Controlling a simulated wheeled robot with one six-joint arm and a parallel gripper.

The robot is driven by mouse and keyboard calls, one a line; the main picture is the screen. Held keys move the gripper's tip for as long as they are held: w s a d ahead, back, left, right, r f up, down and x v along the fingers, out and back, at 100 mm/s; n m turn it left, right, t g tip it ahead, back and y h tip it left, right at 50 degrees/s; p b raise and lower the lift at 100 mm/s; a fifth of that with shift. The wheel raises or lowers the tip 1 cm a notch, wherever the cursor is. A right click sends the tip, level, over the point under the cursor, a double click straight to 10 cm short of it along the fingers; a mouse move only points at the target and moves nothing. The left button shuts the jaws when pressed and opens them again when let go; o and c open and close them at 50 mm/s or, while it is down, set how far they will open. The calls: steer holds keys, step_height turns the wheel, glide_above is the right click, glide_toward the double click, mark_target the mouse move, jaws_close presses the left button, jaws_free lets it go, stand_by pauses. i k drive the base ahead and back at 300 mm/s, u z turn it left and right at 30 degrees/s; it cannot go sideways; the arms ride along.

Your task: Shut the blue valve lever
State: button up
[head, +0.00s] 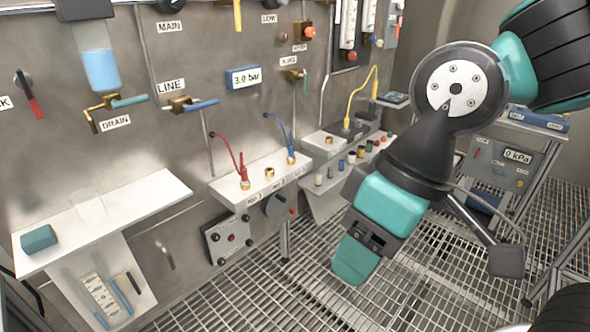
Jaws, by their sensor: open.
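The blue valve lever (201,105) is on a brass valve (178,103) on the steel wall, under the LINE label (171,86). The lever points right and lies nearly level. A teal lever (130,101) sits on the brass valve at its left, by the DRAIN label (115,123). My gripper (352,262) is to the right of and lower in the picture than the blue lever, well apart from it, above the grating floor. It points down and is open, with nothing seen in it. The gap between its fingers is hard to make out from this side.
A white shelf (150,200) juts out at left with a teal block (38,238). A white ledge (225,190) with red and blue cables stands below the valve. A 3.0 bar display (243,77) is right of the lever. A cart (500,160) stands at right.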

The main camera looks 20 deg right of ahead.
mark_target(187, 108)
steer(key=u, duration=0.3)
steer(key=i, duration=0.95)
steer(key=u, duration=0.1)
